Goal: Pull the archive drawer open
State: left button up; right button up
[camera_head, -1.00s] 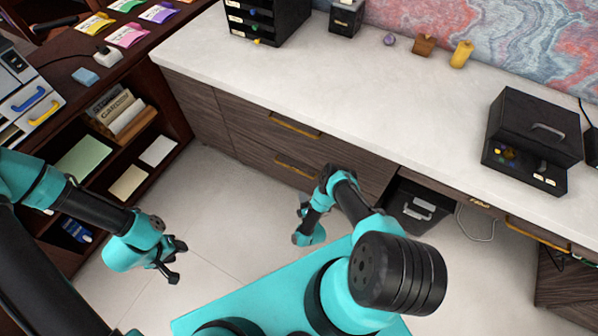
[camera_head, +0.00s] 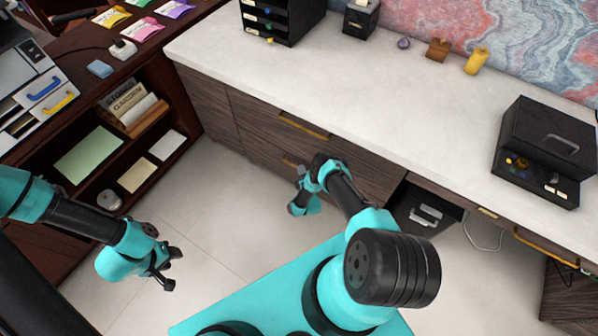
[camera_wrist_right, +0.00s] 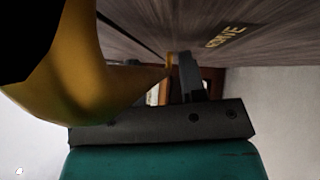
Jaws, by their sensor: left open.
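The archive drawer front is dark wood grain and fills the upper part of the right wrist view (camera_wrist_right: 270,30). Gold lettering ending in "IVE" (camera_wrist_right: 225,37) is on it. A brass-yellow handle (camera_wrist_right: 85,70) looms large at the left and narrows toward the space between my right gripper's fingers (camera_wrist_right: 165,78). It hides part of the left finger, so I cannot tell whether they grip it. In the head view, my right gripper (camera_head: 302,190) is at the lower drawer's handle (camera_head: 290,162), mostly covering it. My left gripper (camera_head: 166,268) is open and empty above the floor.
The pale countertop (camera_head: 400,125) overhangs the drawers. It carries a black organizer (camera_head: 280,20) and a black box (camera_head: 545,150). An upper drawer handle (camera_head: 303,126) is just above my right gripper. A dark shelf unit (camera_head: 180,100) stands left. Floor between is clear.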

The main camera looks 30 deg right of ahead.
grip_shut()
dwell(0.4)
